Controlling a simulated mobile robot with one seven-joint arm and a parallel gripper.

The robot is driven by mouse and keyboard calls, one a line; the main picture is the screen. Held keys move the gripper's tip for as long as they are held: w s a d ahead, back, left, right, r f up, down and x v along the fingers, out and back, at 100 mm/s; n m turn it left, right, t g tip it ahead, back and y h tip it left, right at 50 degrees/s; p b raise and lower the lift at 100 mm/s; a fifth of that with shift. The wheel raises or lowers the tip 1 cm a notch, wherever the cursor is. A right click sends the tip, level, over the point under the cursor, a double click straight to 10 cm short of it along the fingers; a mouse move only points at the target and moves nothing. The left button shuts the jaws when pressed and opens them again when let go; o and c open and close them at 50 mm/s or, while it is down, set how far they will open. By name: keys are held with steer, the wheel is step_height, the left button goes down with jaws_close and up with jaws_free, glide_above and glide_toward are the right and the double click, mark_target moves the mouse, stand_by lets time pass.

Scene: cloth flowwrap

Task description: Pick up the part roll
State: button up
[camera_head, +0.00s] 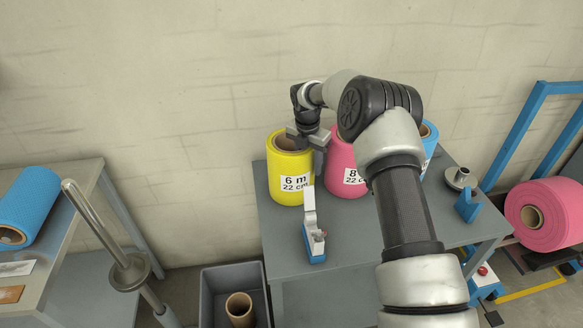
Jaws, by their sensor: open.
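Several upright rolls stand at the back of the grey table (345,240). The yellow roll (284,173), labelled "6 m 22 cm", stands at the left. A pink roll (347,160) with a label starting with "8" stands to its right, partly hidden by my arm. A blue roll (430,140) farther right is mostly hidden behind my arm. My gripper (308,142) is open at the top right of the yellow roll, with a finger in front of the gap toward the pink roll. Whether it touches the yellow roll I cannot tell. Which roll is the part roll is not shown.
A blue and white tape dispenser (314,240) stands at the table's front. A metal flanged piece (459,178) and a blue holder (467,205) are at the right. A grey bin (212,295) with a cardboard core (240,308) stands below left. A large pink roll (543,215) is far right.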

jaws_close()
steer(key=shift+w+r, duration=0.1)
stand_by(0.3)
step_height(320, 180, up, 10)
steer(key=shift+f, duration=0.1)
stand_by(0.4)
